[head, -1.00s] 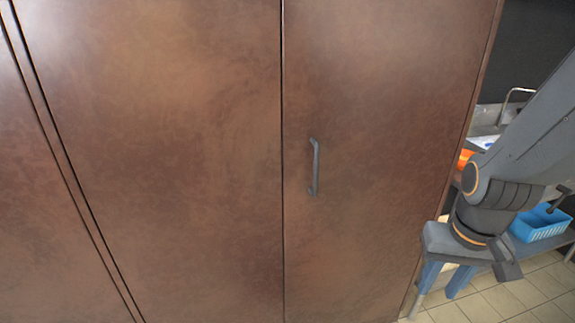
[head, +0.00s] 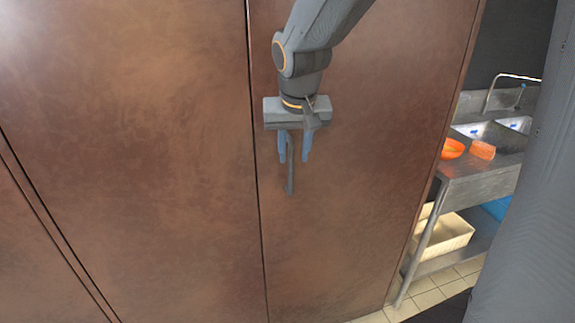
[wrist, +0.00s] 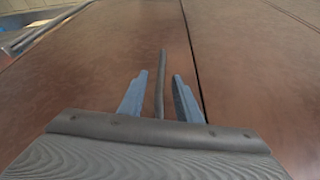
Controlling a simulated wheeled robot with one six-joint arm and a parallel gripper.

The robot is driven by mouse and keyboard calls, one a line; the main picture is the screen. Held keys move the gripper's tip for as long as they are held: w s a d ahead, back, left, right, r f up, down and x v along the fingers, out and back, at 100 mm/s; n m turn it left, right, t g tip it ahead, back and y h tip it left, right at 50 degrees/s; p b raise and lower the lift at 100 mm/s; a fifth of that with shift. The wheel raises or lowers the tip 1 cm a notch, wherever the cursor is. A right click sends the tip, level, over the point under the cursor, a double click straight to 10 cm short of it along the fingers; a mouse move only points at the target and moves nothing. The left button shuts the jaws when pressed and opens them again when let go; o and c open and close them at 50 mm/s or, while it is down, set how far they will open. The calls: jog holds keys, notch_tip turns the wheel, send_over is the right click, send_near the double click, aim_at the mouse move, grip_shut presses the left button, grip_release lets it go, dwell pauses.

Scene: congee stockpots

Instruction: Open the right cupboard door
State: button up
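The right cupboard door (head: 350,200) is a brown mottled panel and looks shut against its neighbour along a dark vertical seam. Its dark grey bar handle (head: 290,180) stands upright near the seam; the upper part is hidden behind my gripper in the head view. My gripper (head: 294,157) is at the handle's height with its two blue-grey fingers open.
A wide brown cupboard panel (head: 140,150) fills the left. Tiled floor (head: 425,297) shows at the lower right.

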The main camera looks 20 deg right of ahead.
aim_at(291, 164)
jog(key=shift+w+a+r, duration=0.1)
jog(key=shift+w, duration=0.3)
jog(key=shift+p+x, duration=0.7)
jog(key=shift+x, duration=2.95)
jog(key=shift+s, duration=0.1)
grip_shut()
